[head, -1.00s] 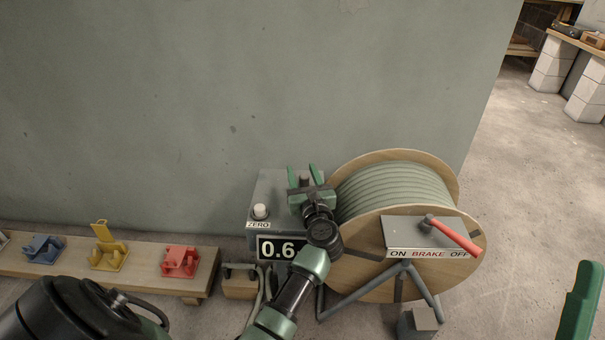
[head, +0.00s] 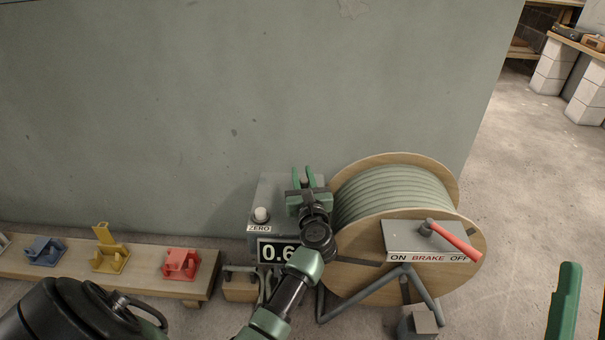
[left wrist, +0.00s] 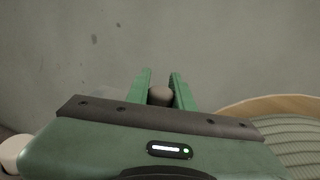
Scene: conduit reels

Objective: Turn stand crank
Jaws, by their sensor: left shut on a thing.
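My left gripper (head: 304,174) is over the grey stand box (head: 287,183), left of the cable reel (head: 395,198). It is shut on a dark upright knob, the crank handle (left wrist: 160,96), which shows between the green fingers in the left wrist view. The rest of the crank is hidden behind the gripper. The box has a white ZERO button (head: 261,214) and a display (head: 277,252) that starts with 0.6, its right end covered by my arm. A green part of my right gripper (head: 566,302) shows at the lower right edge; its jaw gap does not show.
A brake plate (head: 402,238) with a red lever (head: 453,239), lying toward OFF, stands in front of the reel. A low wooden bench (head: 141,278) at left holds blue, yellow and red holders. A wall is close behind; floor at right is clear.

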